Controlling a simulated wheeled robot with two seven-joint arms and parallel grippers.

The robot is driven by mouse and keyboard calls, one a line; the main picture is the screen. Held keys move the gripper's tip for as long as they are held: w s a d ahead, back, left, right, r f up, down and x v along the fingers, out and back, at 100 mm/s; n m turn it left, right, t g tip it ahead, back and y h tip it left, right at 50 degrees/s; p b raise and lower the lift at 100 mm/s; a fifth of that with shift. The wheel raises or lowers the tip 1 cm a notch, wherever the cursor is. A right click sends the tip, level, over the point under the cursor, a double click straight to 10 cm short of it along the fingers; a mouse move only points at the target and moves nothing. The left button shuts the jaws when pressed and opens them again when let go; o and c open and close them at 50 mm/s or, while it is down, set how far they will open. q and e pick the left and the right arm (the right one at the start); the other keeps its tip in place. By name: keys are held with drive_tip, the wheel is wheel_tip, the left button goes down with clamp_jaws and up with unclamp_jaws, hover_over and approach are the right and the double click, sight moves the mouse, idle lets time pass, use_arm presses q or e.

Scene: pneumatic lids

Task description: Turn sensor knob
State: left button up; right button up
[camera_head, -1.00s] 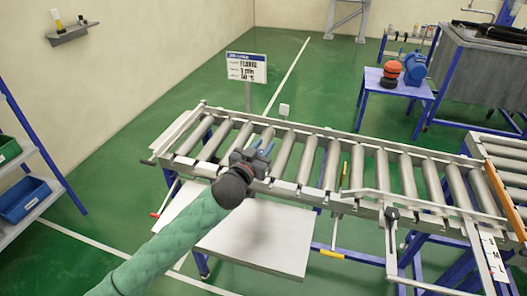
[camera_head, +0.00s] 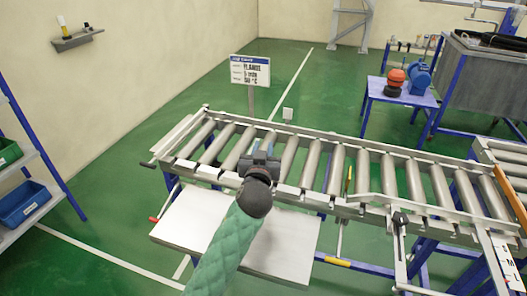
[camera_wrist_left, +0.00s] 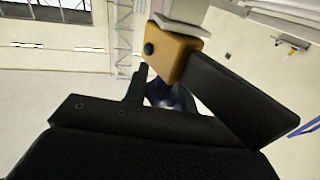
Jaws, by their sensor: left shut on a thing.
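My left gripper (camera_head: 263,148) is over the near side rail of the roller conveyor (camera_head: 400,210), left of its middle. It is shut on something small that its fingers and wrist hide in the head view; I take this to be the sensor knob. In the left wrist view the two dark fingers (camera_wrist_left: 158,92) come close together around a dark, bluish piece. Just above them is a tan block (camera_wrist_left: 174,50) with a black round spot, joined to a long black bar (camera_wrist_left: 245,100). My right gripper is not in view.
A sign (camera_head: 250,70) on a post stands behind the conveyor. A pale panel (camera_head: 200,225) lies below the near rail. A blue table (camera_head: 405,95) with a motor stands at the back right. A shelf with bins (camera_head: 22,200) is at the left. Green floor lies open behind.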

use_arm(q)
drive_tip(key=shift+a+r, duration=0.1)
drive_tip(key=shift+r, duration=0.05)
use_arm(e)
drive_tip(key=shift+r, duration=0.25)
use_arm(q)
drive_tip(key=o, duration=1)
drive_tip(key=shift+s+f, duration=0.25)
drive_tip(key=shift+s, duration=0.05)
drive_tip(key=s+b, duration=0.2)
drive_tip(key=s, duration=0.5)
drive_tip(key=shift+a+b, duration=0.3)
drive_tip(key=shift+b, duration=0.1)
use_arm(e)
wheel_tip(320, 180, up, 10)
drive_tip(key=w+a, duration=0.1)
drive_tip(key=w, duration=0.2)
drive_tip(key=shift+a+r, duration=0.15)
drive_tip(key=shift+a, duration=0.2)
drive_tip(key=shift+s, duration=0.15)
